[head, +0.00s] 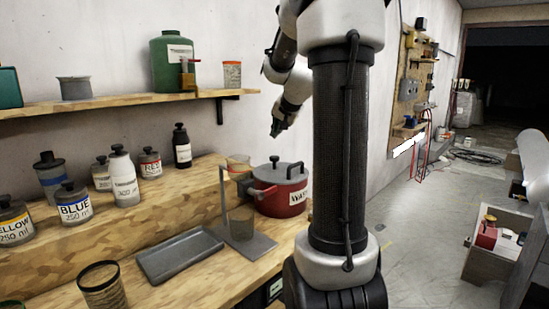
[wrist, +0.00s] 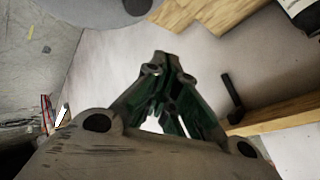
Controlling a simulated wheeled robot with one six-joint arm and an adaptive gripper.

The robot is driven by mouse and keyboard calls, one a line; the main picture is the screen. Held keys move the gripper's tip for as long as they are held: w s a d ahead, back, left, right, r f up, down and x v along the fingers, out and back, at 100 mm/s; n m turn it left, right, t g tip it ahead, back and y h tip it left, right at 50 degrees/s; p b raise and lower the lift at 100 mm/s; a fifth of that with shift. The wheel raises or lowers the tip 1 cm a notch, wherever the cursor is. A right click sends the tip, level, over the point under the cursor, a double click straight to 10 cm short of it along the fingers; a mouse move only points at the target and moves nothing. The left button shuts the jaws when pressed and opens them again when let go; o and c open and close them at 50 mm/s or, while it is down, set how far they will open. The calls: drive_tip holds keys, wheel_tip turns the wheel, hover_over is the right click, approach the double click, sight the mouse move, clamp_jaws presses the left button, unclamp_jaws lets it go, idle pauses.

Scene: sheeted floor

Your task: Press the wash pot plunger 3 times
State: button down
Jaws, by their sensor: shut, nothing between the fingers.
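The wash pot (head: 280,200) is a red pot with a grey lid and a white label starting "WA". It stands on the wooden bench beside my arm, which may cover its right edge. A dark plunger knob (head: 274,161) stands up from the lid. My gripper (head: 279,129) is above the pot, apart from the knob, with its fingers shut and empty. In the wrist view the closed fingertips (wrist: 160,58) point towards the top, and part of a grey round surface, seemingly the lid (wrist: 95,7), shows at the upper edge.
A grey stand (head: 247,248) with cups is just left of the pot, with a grey tray (head: 180,256) further left. A black bottle (head: 182,147) and several paint jars stand on the raised ledge. A wall shelf (head: 120,101) carries a green jug (head: 171,62).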

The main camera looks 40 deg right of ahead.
sight(277, 156)
wheel_tip(277, 156, up, 4)
drive_tip(key=shift+f, duration=0.1)
drive_tip(key=shift+f, duration=4.45)
drive_tip(key=shift+f, duration=0.4)
drive_tip(key=shift+f, duration=1.2)
drive_tip(key=shift+r, duration=1.65)
